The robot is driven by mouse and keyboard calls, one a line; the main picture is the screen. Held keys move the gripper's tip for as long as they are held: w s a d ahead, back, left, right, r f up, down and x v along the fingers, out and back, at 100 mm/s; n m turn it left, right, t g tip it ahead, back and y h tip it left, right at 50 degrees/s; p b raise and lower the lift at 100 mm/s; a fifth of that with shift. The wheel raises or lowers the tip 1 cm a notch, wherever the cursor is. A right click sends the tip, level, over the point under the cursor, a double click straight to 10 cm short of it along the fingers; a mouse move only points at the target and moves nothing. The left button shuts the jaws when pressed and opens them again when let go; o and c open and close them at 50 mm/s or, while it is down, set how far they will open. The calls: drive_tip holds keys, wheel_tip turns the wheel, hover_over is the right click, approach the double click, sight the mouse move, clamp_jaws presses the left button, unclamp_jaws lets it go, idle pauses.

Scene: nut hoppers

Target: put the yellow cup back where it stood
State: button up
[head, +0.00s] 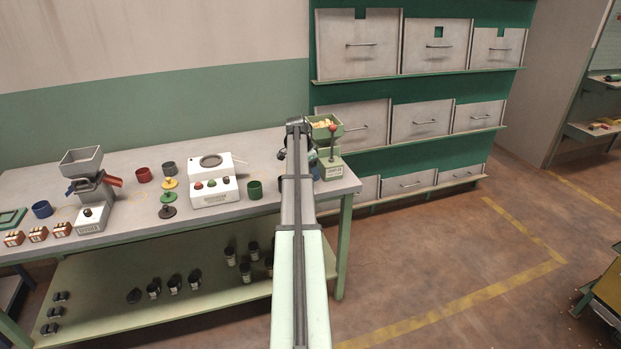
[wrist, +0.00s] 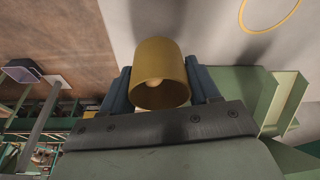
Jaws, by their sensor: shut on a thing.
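My gripper (wrist: 158,70) is shut on the yellow cup (wrist: 160,60), with one blue finger on each side of it in the wrist view. The cup's open mouth faces the camera, and a small rounded pale thing shows inside. A yellow ring (wrist: 244,22) is marked on the grey surface at the upper right of that view, apart from the cup. In the head view my arm reaches over the right end of the bench (head: 120,235) and hides the cup and most of the gripper.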

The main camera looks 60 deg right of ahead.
drive_tip(key=shift+f, duration=1.55)
drive_tip(key=shift+f, duration=0.15)
drive_tip(key=o, duration=1.2)
drive_tip(key=shift+o, duration=0.2)
drive_tip(key=v, duration=1.2)
drive_tip(key=shift+o, duration=0.4)
